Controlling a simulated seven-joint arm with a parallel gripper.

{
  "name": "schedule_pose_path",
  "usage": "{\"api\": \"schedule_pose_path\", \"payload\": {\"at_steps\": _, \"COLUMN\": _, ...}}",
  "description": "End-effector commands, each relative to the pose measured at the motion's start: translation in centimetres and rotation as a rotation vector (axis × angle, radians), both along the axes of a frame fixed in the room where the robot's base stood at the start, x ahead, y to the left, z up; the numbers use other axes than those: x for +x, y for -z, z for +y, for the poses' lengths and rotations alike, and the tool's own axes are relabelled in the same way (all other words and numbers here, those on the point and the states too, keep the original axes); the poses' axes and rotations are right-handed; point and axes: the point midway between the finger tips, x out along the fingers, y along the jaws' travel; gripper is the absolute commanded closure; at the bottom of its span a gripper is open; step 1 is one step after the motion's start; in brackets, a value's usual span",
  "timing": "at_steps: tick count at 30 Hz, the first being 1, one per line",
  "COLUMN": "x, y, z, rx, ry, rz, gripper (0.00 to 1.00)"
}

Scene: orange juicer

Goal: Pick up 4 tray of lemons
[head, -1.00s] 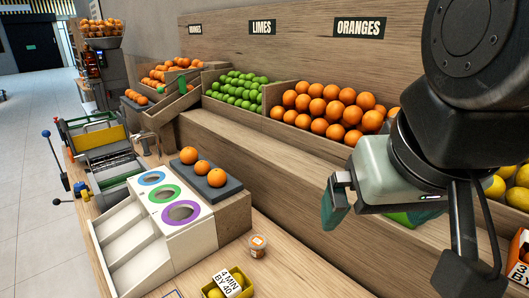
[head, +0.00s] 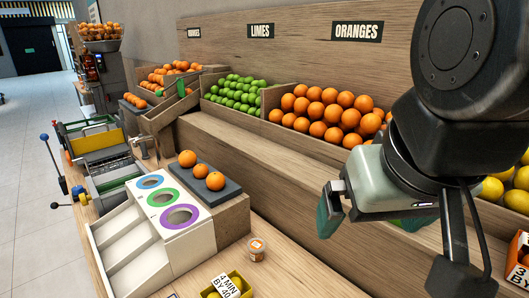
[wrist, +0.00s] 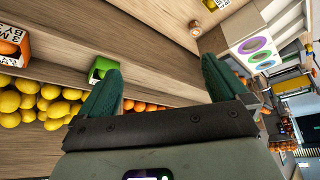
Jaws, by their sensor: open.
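A yellow tray (head: 246,284) with lemons and a white label reading "4 MIN BY 40" sits on the wooden counter at the bottom of the head view, partly cut off by the frame edge. My gripper (head: 372,216) is above the wooden step at the right, well to the right of and higher than this tray. In the wrist view my gripper (wrist: 160,85) shows two dark green fingers spread apart with nothing between them. A pile of lemons (wrist: 40,103) also lies in a shelf bin, at the left of the wrist view.
A small orange-lidded jar (head: 256,249) stands near the yellow tray. A white sorter with coloured rings (head: 179,217) and a dark slab with oranges (head: 233,187) are to the left. A green box (wrist: 101,69) and an orange labelled box (wrist: 14,45) stand on the step.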

Motion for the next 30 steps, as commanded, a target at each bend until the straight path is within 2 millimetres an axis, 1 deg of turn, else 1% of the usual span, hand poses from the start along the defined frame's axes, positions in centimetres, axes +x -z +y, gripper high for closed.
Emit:
{"api": "schedule_pose_path", "payload": {"at_steps": 5, "x": 3.5, "y": 1.2, "z": 1.6, "rx": -0.100, "ry": -0.175, "rz": 0.138, "gripper": 0.00}}
{"api": "schedule_pose_path", "payload": {"at_steps": 8, "x": 6.0, "y": 2.5, "z": 3.3, "rx": -0.190, "ry": -0.307, "rz": 0.229, "gripper": 0.00}}
{"api": "schedule_pose_path", "payload": {"at_steps": 12, "x": 9.3, "y": 5.1, "z": 6.2, "rx": -0.331, "ry": -0.492, "rz": 0.346, "gripper": 0.00}}
{"api": "schedule_pose_path", "payload": {"at_steps": 14, "x": 10.6, "y": 6.5, "z": 7.7, "rx": -0.398, "ry": -0.572, "rz": 0.393, "gripper": 0.00}}
{"api": "schedule_pose_path", "payload": {"at_steps": 17, "x": 12.3, "y": 9.1, "z": 10.4, "rx": -0.516, "ry": -0.706, "rz": 0.466, "gripper": 0.00}}
{"api": "schedule_pose_path", "payload": {"at_steps": 18, "x": 12.9, "y": 10.2, "z": 11.6, "rx": -0.567, "ry": -0.759, "rz": 0.492, "gripper": 0.00}}
{"api": "schedule_pose_path", "payload": {"at_steps": 20, "x": 13.7, "y": 12.1, "z": 13.4, "rx": -0.646, "ry": -0.838, "rz": 0.531, "gripper": 0.00}}
{"api": "schedule_pose_path", "payload": {"at_steps": 21, "x": 14.1, "y": 13.4, "z": 14.6, "rx": -0.700, "ry": -0.890, "rz": 0.555, "gripper": 0.00}}
{"api": "schedule_pose_path", "payload": {"at_steps": 23, "x": 14.6, "y": 15.4, "z": 16.4, "rx": -0.786, "ry": -0.969, "rz": 0.589, "gripper": 0.00}}
{"api": "schedule_pose_path", "payload": {"at_steps": 25, "x": 14.9, "y": 17.8, "z": 18.6, "rx": -0.890, "ry": -1.058, "rz": 0.625, "gripper": 0.00}}
{"api": "schedule_pose_path", "payload": {"at_steps": 29, "x": 14.8, "y": 22.8, "z": 22.5, "rx": -1.100, "ry": -1.222, "rz": 0.680, "gripper": 0.00}}
{"api": "schedule_pose_path", "payload": {"at_steps": 30, "x": 14.6, "y": 24.3, "z": 23.7, "rx": -1.169, "ry": -1.269, "rz": 0.694, "gripper": 0.00}}
